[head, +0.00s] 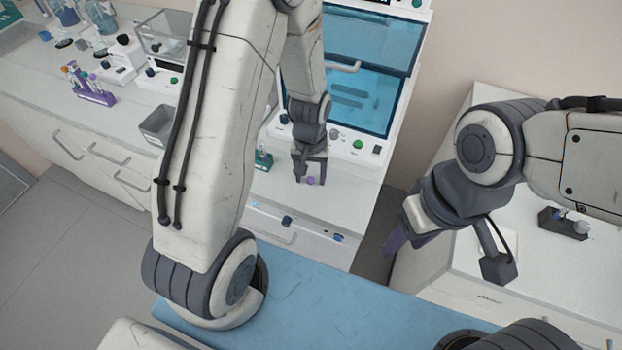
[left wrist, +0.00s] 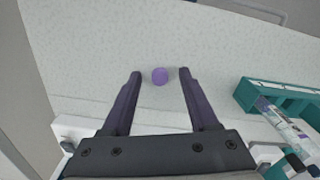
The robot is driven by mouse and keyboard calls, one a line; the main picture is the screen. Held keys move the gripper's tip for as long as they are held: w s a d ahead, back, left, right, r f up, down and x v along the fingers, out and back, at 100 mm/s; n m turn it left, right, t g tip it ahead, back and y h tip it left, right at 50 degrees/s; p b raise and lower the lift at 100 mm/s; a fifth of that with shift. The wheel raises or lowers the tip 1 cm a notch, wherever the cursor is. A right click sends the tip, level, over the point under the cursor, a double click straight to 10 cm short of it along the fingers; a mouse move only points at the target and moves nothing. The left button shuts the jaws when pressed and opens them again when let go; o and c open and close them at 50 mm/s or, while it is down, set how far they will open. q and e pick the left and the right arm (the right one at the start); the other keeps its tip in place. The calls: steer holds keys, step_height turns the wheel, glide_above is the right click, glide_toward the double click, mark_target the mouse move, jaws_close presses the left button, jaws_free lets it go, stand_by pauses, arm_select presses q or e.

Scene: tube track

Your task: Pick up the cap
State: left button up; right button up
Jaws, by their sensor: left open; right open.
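The cap is a small purple disc (left wrist: 159,76) lying on the pale speckled counter, and it also shows in the head view (head: 310,181). My left gripper (left wrist: 160,73) is open, with its two purple fingers on either side of the cap in the left wrist view. The cap lies between the fingertips with a gap on each side. In the head view the left gripper (head: 311,178) points down at the counter. My right gripper (head: 393,246) is away to the right near the other counter, and its fingers are partly hidden by its wrist.
A teal rack (left wrist: 285,105) holding tubes stands on the counter just right of the left gripper, seen also in the head view (head: 263,160). A cabinet with a blue glass front (head: 350,95) stands behind. A grey bin (head: 158,124) and a purple rack (head: 92,92) are further left.

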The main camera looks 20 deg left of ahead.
arm_select(q)
jaws_close()
